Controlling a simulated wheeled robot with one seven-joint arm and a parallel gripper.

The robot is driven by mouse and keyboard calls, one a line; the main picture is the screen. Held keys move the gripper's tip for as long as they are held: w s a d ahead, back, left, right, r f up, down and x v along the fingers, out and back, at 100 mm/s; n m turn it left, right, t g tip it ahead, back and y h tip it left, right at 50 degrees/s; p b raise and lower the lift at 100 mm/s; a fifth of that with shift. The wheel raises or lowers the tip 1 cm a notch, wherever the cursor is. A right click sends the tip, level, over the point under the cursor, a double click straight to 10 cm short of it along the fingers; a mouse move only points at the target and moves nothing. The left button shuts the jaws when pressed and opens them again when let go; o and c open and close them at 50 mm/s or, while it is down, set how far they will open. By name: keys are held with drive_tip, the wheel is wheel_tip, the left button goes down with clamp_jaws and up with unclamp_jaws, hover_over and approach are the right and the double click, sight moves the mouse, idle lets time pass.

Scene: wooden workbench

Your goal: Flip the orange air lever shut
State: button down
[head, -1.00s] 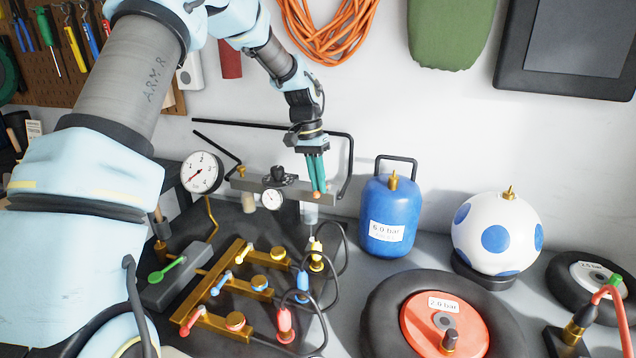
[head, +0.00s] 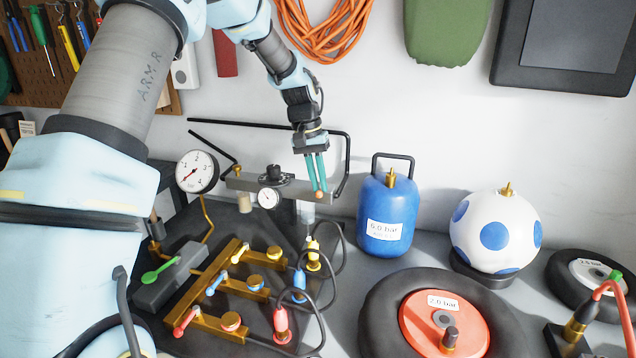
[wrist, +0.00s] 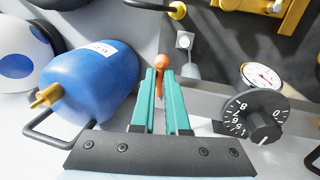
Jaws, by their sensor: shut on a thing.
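The orange lever shows as a small round orange knob (head: 320,194) at the right part of the grey bar on the wall side of the bench. In the wrist view the orange knob (wrist: 161,62) and its short stem stand between my fingertips. My gripper (head: 317,186) reaches down from above with its teal fingers slightly tilted, closed around the lever; the fingers (wrist: 159,78) hide part of the stem. The lever's base is mostly hidden by the fingers.
The bar carries a small gauge (head: 268,198) and a black dial (wrist: 252,115). A blue tank (head: 388,215) stands close on the right. Brass valves with yellow, blue and red levers (head: 185,322) and a green lever (head: 160,270) lie in front. A black pipe (head: 348,165) runs behind.

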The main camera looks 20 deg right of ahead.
drive_tip(key=c, duration=0.9)
unclamp_jaws()
drive_tip(key=shift+s+f, duration=0.1)
drive_tip(key=r+b, duration=0.1)
drive_tip(key=r, duration=0.2)
drive_tip(key=w+a+r+b, duration=0.1)
drive_tip(key=r, duration=0.3)
drive_tip(key=r+b, duration=0.1)
drive_tip(key=r, duration=0.2)
drive_tip(key=shift+w+a+r, duration=0.2)
drive_tip(key=shift+a+r, duration=0.15)
